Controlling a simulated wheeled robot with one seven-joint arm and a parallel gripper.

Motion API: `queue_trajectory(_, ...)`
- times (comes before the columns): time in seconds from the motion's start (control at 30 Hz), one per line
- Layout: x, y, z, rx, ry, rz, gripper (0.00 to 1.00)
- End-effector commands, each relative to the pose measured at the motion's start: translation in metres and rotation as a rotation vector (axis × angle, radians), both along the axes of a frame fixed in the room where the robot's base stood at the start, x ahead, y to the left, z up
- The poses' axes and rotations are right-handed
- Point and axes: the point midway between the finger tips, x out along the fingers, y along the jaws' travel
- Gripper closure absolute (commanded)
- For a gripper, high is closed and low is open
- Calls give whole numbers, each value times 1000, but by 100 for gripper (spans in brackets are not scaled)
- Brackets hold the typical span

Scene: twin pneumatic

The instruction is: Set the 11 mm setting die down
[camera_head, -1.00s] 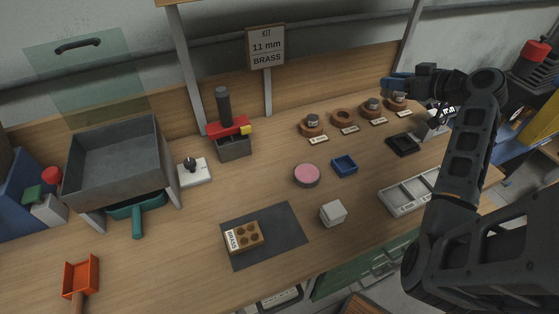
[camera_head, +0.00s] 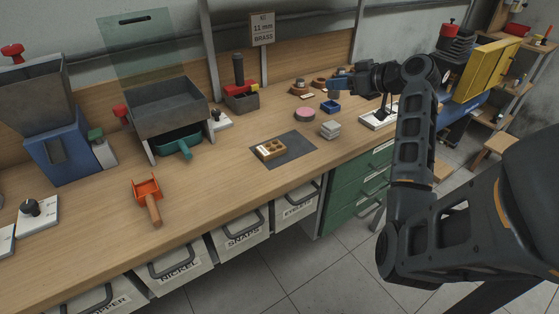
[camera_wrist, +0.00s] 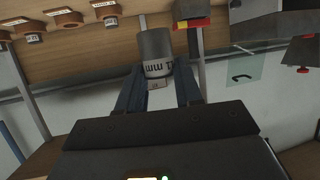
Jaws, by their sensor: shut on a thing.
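The 11 mm setting die (camera_wrist: 155,52) is a dark grey cylinder with a white label band, upside down in the wrist view; "mm" is legible on it. My gripper (camera_wrist: 158,82) is shut on it, one finger at each side. In the head view my gripper (camera_head: 342,85) is at the back right of the bench, near the wooden ring holders (camera_head: 299,90); the die cannot be made out there. Holders also show at the wrist view's upper left (camera_wrist: 73,16), some with dies in them. I cannot see the die touching any surface.
A pink round pad (camera_head: 305,114), a blue tray (camera_head: 330,106), a pale block (camera_head: 330,130) and a dark mat (camera_head: 296,153) with a brass block lie in front.

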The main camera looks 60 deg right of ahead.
Motion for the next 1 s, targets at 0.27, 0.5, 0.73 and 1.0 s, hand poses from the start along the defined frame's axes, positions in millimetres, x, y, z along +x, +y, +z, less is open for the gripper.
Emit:
queue_trajectory(0.27,26,43,-28,5,1,3,100)
queue_trajectory(0.5,52,81,-55,4,0,3,100)
queue_trajectory(0.73,62,95,-68,1,-1,1,100)
queue_trajectory(1.0,62,95,-101,2,-1,-1,100)
